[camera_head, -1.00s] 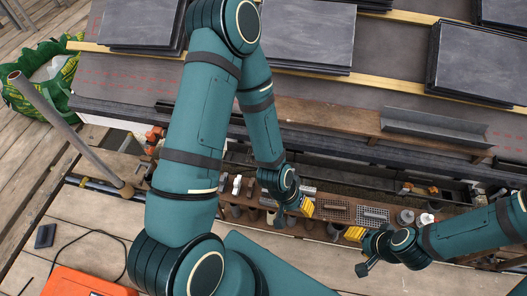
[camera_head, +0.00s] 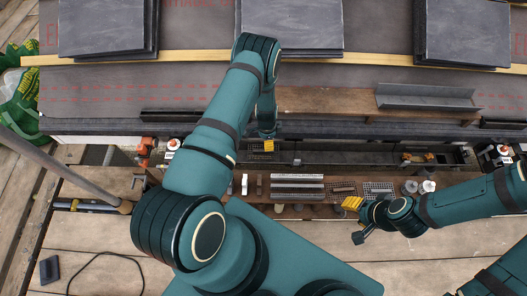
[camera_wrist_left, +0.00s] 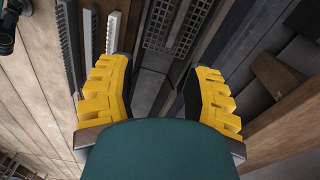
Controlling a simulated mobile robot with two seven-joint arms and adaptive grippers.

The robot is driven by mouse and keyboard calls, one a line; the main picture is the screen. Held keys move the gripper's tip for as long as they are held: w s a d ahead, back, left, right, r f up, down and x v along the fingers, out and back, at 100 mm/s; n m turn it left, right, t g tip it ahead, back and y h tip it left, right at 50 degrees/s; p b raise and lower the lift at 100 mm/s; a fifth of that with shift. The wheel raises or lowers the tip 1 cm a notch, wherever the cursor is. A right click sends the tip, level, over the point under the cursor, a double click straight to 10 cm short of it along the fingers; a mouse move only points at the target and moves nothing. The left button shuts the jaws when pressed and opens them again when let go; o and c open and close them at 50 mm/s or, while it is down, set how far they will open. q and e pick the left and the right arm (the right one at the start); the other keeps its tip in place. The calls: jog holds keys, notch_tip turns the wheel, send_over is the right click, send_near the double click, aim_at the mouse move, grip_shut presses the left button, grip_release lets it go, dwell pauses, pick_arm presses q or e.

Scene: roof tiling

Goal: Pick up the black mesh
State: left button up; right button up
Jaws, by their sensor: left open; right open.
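Dark gridded mesh pieces lie on the narrow brown shelf below the roof edge. A grey-black mesh (camera_head: 378,188) shows in the head view, with a smaller dark piece (camera_head: 344,188) to its left. Two dark mesh strips (camera_wrist_left: 160,28) show at the top centre of the left wrist view, beyond the fingers. My left gripper (camera_head: 268,146) is open and empty, up and left of the mesh near the roof edge. Its spread yellow fingers (camera_wrist_left: 157,88) show in the wrist view, apart from the mesh. My right gripper (camera_head: 351,203) is open, just below the shelf near the mesh.
Silver strips (camera_head: 297,187) lie left of the mesh on the shelf. Round metal tins (camera_head: 427,186) stand to its right. A grey metal channel (camera_head: 425,97) lies on the roof's wooden board. Slate stacks (camera_head: 463,32) sit higher up. A slanted pole (camera_head: 60,165) stands at left.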

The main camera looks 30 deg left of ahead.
pick_arm(q)
jog(key=w+a+f+m, duration=0.2)
jog(key=b, duration=0.2)
send_over(263, 152)
jog(key=w, duration=0.1)
notch_tip(263, 152, down, 7)
jog(key=shift+w+d+r, duration=0.1)
jog(key=shift+d, duration=0.05)
jog(key=shift+d+f+b, duration=0.2)
jog(key=shift+f+b, duration=0.75)
jog(key=shift+f, duration=2.05)
grip_shut()
